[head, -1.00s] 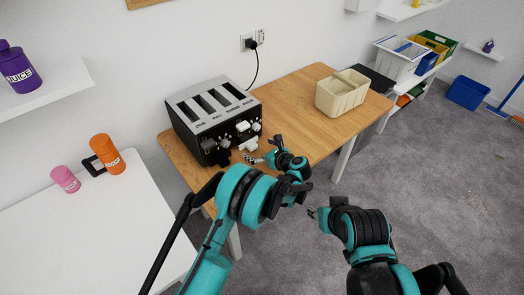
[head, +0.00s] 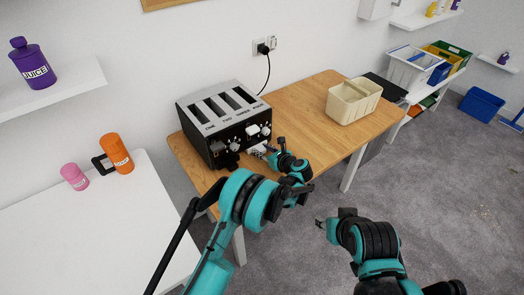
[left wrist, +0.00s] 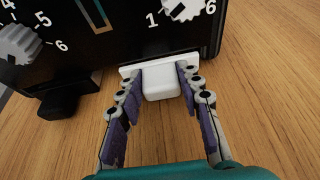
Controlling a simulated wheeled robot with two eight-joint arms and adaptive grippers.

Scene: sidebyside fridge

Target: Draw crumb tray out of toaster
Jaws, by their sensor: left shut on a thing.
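The black and silver four-slot toaster (head: 202,138) stands on the wooden table. The crumb tray's white front and grip (left wrist: 161,83) show low on the toaster's front in the left wrist view, close against the black panel. My left gripper (head: 262,151) is at the toaster's lower front. In the left wrist view its fingers (left wrist: 160,88) are shut on the white grip, one on each side. The rest of the tray is hidden inside the toaster. My right gripper (head: 320,222) is off the table's front, away from the toaster; its finger opening is too small to tell.
A cream divided bin (head: 352,105) stands on the table (head: 305,120) to the right, with bare wood between. A black lever (left wrist: 70,102) juts out left of the tray. A plugged-in cord (head: 267,70) runs behind the toaster. A white table (head: 85,230) is at left.

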